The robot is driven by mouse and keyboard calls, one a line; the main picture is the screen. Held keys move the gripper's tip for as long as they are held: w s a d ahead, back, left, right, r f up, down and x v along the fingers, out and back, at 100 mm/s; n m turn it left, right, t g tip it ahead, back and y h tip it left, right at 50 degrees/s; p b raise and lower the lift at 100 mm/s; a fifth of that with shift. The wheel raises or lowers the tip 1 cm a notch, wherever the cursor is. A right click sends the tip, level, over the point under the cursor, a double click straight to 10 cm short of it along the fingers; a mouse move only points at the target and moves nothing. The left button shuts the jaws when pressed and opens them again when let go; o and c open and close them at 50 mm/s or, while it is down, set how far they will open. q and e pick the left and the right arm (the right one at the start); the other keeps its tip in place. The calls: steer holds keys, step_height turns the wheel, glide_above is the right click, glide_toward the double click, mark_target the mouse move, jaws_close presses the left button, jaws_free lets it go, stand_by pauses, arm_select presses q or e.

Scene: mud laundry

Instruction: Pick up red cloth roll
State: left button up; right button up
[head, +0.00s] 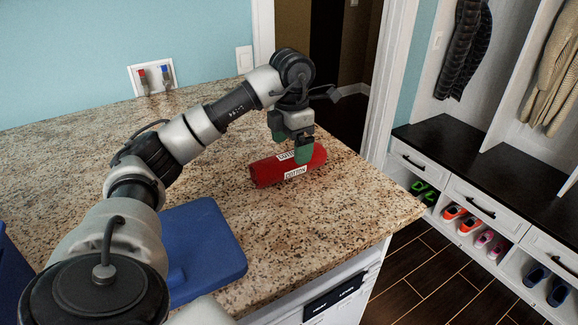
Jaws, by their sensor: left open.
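The red cloth roll (268,172) lies on its side on the speckled granite countertop (362,200), near the counter's right end. White labels on it read "COTTON". My left gripper (296,150) points down over the right half of the roll. Its green-tipped fingers are open. One finger shows in front of the roll's upper side; the other finger is mostly hidden, so I cannot tell whether the roll is between them or touched. My right gripper is not in view.
A blue lid or bin (215,240) stands at the counter's front edge, below my left arm. A wall box with red and blue taps (153,77) is behind the counter. A bench with shoe cubbies (470,185) and hanging jackets stands at right. The counter around the roll is clear.

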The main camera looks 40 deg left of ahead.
mark_target(289, 154)
arm_select(q)
steer(key=shift+w+a+f, duration=0.1)
steer(key=shift+a+f, duration=0.05)
steer(key=shift+f, duration=0.2)
steer(key=f+p, duration=0.2)
steer(key=f, duration=0.2)
steer(key=shift+a, duration=0.2)
steer(key=shift+f, duration=0.5)
steer(key=c, duration=1)
steer(key=shift+c, duration=0.3)
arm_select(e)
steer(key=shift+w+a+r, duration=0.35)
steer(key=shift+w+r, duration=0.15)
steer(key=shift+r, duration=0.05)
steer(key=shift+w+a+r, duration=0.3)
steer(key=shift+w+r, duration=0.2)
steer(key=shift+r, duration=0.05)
arm_select(q)
steer(key=shift+r, duration=0.15)
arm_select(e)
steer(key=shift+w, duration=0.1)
